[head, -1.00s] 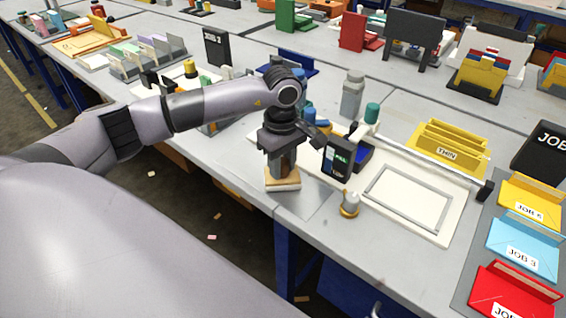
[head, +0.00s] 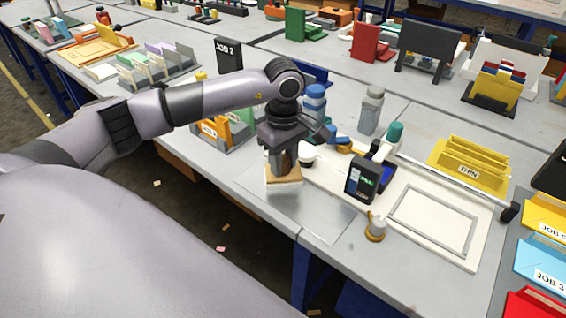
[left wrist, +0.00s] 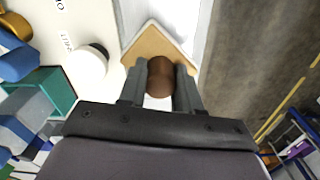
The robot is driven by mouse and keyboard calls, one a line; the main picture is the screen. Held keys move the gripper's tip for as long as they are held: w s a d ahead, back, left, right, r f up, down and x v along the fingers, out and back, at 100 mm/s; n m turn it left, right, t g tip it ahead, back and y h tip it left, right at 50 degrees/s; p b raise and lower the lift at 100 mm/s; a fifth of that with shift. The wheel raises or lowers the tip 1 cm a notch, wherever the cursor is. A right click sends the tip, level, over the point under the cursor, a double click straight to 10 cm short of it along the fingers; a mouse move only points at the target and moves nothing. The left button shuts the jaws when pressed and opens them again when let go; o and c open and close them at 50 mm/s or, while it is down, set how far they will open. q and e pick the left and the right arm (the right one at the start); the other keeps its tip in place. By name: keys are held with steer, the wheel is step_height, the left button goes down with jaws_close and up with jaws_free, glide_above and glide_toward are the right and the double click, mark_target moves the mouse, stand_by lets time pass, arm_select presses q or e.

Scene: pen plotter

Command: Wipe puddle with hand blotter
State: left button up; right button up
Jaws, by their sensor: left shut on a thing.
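My left gripper (head: 283,163) is shut on the hand blotter (head: 284,181), a light wooden block with a rounded brown handle. In the left wrist view both fingers clasp the brown handle (left wrist: 160,76), and a corner of the wooden base (left wrist: 150,42) shows beyond them. The blotter is over the back left part of a shiny grey sheet-like patch (head: 315,218) at the table's front edge. I cannot tell whether its underside touches the surface. No clear puddle outline shows; the gripper and blotter hide part of the patch. My right gripper is not in view.
The pen plotter's white bed (head: 400,222) with a grey frame lies to the right. A blue bottle (head: 314,103) and a white round piece (left wrist: 86,64) are near the blotter.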

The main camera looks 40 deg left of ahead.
arm_select(q)
steer(key=shift+a+r+p, duration=0.1)
steer(key=shift+r+p, duration=1.1)
steer(key=shift+r, duration=0.95)
